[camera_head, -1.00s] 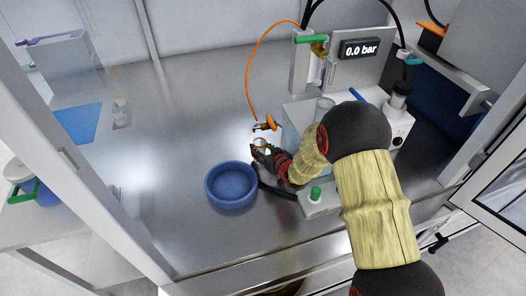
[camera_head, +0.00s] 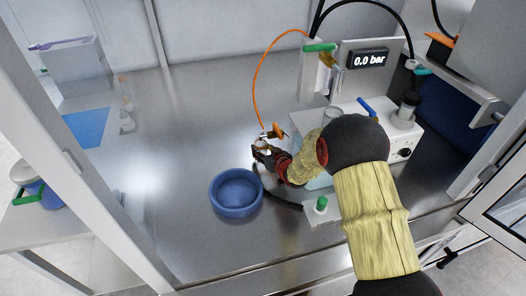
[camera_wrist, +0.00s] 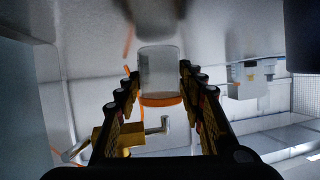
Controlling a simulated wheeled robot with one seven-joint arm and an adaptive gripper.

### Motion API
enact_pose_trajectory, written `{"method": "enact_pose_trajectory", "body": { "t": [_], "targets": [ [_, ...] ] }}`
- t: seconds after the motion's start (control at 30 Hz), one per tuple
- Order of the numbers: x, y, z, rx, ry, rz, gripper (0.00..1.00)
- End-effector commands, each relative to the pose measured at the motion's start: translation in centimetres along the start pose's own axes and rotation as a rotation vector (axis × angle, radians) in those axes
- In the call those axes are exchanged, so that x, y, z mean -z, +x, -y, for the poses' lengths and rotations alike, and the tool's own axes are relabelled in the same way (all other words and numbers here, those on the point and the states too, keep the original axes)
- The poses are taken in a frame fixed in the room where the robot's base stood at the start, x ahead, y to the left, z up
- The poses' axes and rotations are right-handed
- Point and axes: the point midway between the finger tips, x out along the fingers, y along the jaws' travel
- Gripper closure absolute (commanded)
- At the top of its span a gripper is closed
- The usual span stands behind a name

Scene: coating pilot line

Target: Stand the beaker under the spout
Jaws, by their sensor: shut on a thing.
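The clear glass beaker (camera_wrist: 158,70) is between my gripper's fingers in the wrist view, with an orange band at its lower end. My gripper (camera_head: 261,149) is shut on it; in the head view the beaker (camera_head: 263,143) shows only as a small pale shape at the fingertips. A brass fitting (camera_wrist: 122,137) also shows at lower left in the wrist view. I cannot tell whether the beaker touches the spout or the bench.
A blue bowl (camera_head: 237,209) stands on the steel bench (camera_head: 190,105), near and left of my gripper. A white unit (camera_head: 400,140) and a gauge reading 0.0 bar (camera_head: 369,59) are at right. A green-capped item (camera_head: 321,204) is at the front.

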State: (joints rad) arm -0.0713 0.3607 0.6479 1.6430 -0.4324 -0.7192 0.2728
Motion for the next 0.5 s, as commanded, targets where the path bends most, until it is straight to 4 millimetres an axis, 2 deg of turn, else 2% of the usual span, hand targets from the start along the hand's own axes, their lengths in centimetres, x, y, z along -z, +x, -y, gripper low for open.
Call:
{"method": "enact_pose_trajectory", "body": {
  "t": [0.5],
  "targets": [
    [-0.51,0.19,-0.04,0.000,0.000,0.000,0.81]
  ]
}}
